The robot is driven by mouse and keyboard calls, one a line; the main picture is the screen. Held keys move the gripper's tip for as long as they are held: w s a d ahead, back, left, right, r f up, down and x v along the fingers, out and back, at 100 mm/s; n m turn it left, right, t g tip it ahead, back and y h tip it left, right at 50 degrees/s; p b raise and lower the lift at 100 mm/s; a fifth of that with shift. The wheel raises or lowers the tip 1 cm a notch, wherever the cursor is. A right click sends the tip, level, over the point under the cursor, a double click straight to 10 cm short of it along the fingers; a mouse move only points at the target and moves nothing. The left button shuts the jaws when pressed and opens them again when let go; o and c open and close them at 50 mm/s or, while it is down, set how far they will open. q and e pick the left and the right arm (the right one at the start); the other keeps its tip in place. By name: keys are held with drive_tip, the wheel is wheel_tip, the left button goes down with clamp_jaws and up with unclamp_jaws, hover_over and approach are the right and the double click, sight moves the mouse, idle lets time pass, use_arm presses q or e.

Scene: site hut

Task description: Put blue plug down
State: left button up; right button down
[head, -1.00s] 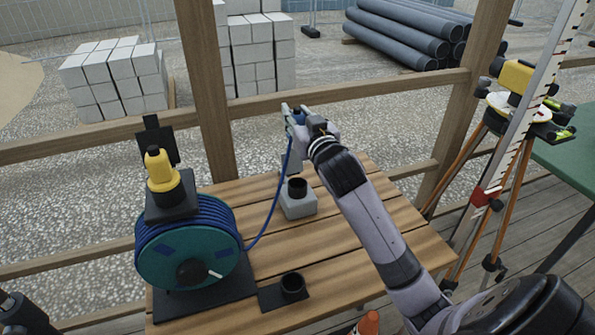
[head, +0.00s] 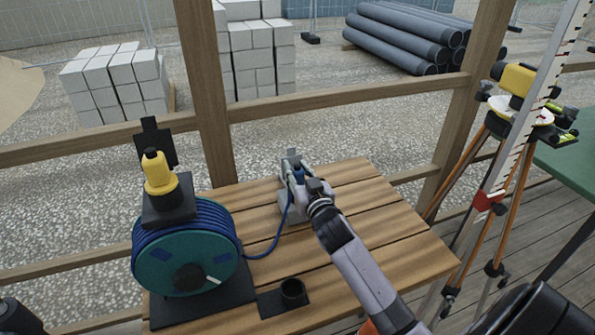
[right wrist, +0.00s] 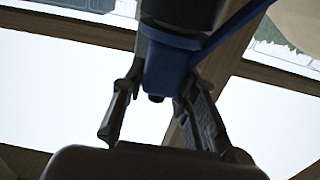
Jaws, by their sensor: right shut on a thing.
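My right gripper (head: 292,172) is shut on the blue plug (head: 299,175), above the far part of the wooden table. In the right wrist view the blue plug (right wrist: 166,68) sits between the two fingers (right wrist: 160,112). A blue cable (head: 272,245) runs from the plug to the teal cable reel (head: 185,262). The grey block (head: 289,213) with a dark socket on top is right below the plug, mostly hidden by my gripper. I cannot tell whether plug and socket touch. My left gripper does not show.
An empty black ring holder (head: 293,291) is at the table's front. A yellow plug (head: 158,172) stands on a dark mount above the reel. The table (head: 375,225) is clear at right. A tripod (head: 510,190) with a level and a striped staff stands beyond it.

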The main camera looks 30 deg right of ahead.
drive_tip(key=shift+f, duration=0.25)
drive_tip(key=c, duration=1.3)
unclamp_jaws()
drive_tip(key=shift+r, duration=0.25)
drive_tip(key=shift+s, duration=0.2)
drive_tip(key=b+v, duration=0.1)
drive_tip(key=v, duration=1)
drive_tip(key=shift+s+a, duration=0.15)
drive_tip(key=shift+s, duration=0.15)
